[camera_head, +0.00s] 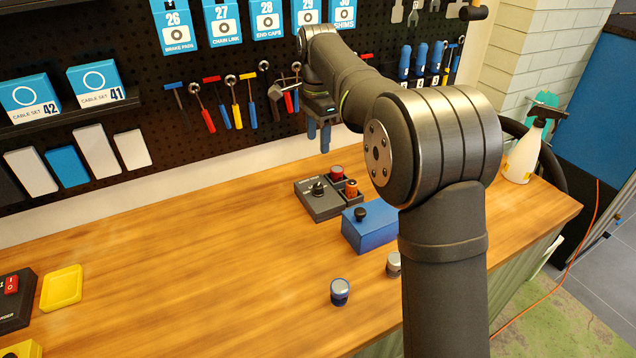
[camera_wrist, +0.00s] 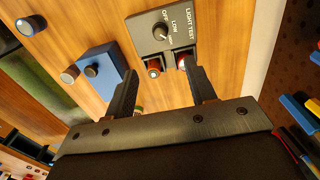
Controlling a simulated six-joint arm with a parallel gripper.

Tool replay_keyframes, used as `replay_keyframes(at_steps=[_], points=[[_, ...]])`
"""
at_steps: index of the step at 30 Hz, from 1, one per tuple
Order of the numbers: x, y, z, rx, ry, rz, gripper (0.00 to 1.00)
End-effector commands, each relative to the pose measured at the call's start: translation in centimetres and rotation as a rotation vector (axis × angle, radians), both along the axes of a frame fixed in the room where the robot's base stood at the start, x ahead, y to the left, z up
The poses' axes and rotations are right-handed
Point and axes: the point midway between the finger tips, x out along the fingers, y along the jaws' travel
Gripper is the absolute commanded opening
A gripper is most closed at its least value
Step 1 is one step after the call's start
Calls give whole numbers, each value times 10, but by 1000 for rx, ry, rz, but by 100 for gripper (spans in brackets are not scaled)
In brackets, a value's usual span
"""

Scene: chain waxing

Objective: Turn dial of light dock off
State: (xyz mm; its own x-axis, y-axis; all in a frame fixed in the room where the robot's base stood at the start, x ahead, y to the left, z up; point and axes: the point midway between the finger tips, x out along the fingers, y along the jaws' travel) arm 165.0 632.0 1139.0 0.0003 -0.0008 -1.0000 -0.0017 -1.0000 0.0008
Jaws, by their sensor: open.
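The light dock (camera_head: 322,210) is a dark grey box on the bench, left of and behind the blue box. Its black dial (camera_head: 318,187) stands on its left part. In the wrist view, the dock (camera_wrist: 145,22) carries OFF, LOW and LIGHT TEST labels around the dial (camera_wrist: 160,31). The dial's pointer seems turned away from OFF, but it is too small to be sure. A red-topped light (camera_head: 337,173) and an orange-topped light (camera_head: 351,187) sit in its right part. My gripper (camera_head: 318,130) is open and empty above and behind the dock, apart from the dial; its fingers also show in the wrist view (camera_wrist: 163,70).
A blue box (camera_head: 370,236) with a black knob stands right of the dock. A blue-rimmed cylinder (camera_head: 340,292) and a grey one (camera_head: 393,264) stand in front. A tool pegboard (camera_head: 180,75) rises behind. The bench's left middle (camera_head: 170,240) is clear.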

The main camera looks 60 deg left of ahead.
Motion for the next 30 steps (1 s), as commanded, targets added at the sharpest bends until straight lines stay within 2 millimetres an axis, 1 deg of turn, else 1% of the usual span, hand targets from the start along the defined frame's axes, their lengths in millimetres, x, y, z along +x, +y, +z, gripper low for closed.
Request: replay_keyframes(at_steps=[1, 9, 15, 18, 21, 24, 30], points=[[0, 0, -12, -4, 1, 0, 51], [0, -1, -72, -5, 1, 2, 51], [0, -1, -112, -3, 1, 2, 51], [0, 0, -126, -2, 1, 2, 51], [0, 0, -136, 0, 1, 2, 51], [0, 0, -141, 0, 0, 2, 51], [0, 0, -143, 1, 0, 2, 51]])
